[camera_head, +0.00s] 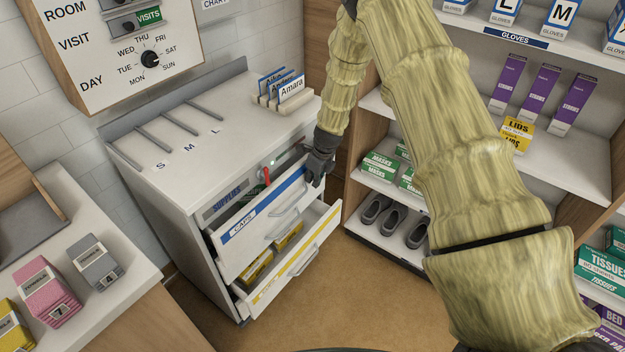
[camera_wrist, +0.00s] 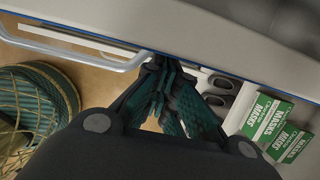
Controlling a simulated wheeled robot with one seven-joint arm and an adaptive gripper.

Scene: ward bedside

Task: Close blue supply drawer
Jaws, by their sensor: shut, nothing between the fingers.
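The blue supply drawer (camera_head: 262,236), white with a blue stripe and a "CAPS" label, stands partly pulled out of the white supplies cabinet (camera_head: 195,245). Its pale bar handle (camera_head: 285,222) is on its front, and it also shows in the wrist view as a bar handle (camera_wrist: 85,55). My gripper (camera_head: 318,182) is at the right end of the drawer's front, apart from the handle. In the wrist view my gripper (camera_wrist: 160,64) is shut and empty, its fingertips close to the blue-edged front. I cannot tell whether they touch it.
A yellow-striped drawer (camera_head: 300,262) below is also pulled out, with yellow boxes inside. Shelves with green mask boxes (camera_head: 380,165) and dark shoes (camera_head: 376,208) stand close on the right. A basket (camera_wrist: 35,105) shows at lower left in the wrist view. Brown floor lies in front.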

